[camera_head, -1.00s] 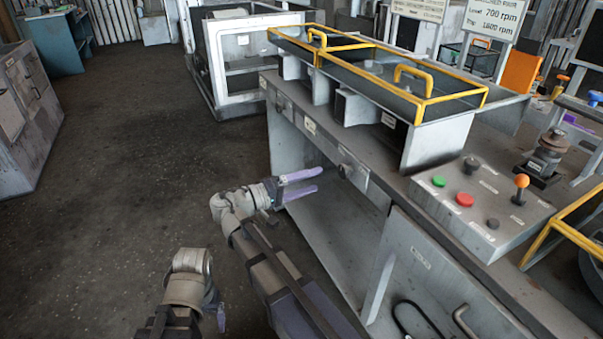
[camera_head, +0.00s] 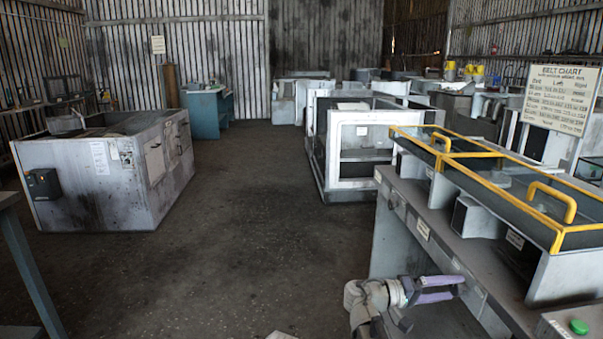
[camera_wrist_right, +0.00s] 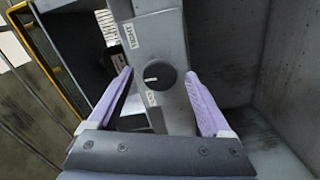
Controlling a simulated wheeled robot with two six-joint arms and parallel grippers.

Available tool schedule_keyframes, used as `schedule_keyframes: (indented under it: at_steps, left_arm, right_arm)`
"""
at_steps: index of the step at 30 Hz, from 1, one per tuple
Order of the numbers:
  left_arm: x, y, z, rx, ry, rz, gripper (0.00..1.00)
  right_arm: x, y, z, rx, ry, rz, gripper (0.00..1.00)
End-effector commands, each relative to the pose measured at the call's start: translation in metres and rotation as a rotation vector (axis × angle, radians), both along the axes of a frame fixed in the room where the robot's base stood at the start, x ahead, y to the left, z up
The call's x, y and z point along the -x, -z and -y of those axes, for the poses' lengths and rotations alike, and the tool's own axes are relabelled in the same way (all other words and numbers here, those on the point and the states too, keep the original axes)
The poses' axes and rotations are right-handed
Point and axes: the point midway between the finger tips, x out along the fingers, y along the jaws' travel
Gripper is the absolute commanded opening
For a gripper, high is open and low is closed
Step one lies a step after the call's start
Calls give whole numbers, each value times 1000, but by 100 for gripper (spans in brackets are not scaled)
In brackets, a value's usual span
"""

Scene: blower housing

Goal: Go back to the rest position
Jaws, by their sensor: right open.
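My right gripper (camera_head: 458,289) is at the bottom right of the head view, beside the front of the grey workbench (camera_head: 435,225). Its two purple fingers are apart. In the right wrist view the open fingers (camera_wrist_right: 159,74) point at a grey panel with a dark round knob (camera_wrist_right: 160,76). The knob shows between the fingers and nothing is held. I cannot tell how far the knob is from the fingertips. My left gripper is not in the head view.
A yellow-railed guard (camera_head: 500,157) tops the bench, with a belt chart sign (camera_head: 560,97) behind it. A green button (camera_head: 578,326) is at the lower right. A grey machine (camera_head: 100,175) stands left. The floor (camera_head: 235,230) between is clear.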

Motion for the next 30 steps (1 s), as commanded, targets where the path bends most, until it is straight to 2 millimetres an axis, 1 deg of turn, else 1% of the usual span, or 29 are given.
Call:
schedule_keyframes:
  at_steps: [5,8,21,22,24,30]
  left_arm:
    - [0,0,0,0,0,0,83]
    - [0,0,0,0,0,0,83]
    - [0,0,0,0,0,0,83]
    - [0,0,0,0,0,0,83]
    - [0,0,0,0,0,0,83]
    - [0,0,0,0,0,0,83]
  right_arm:
    - [0,0,-1,1,0,-8,83]
    - [0,0,-10,1,-2,-11,83]
    - [5,0,-81,1,-3,-11,83]
    - [6,0,-70,1,3,-11,83]
    - [6,0,-57,1,4,-11,83]
    - [3,0,-21,1,4,-11,83]
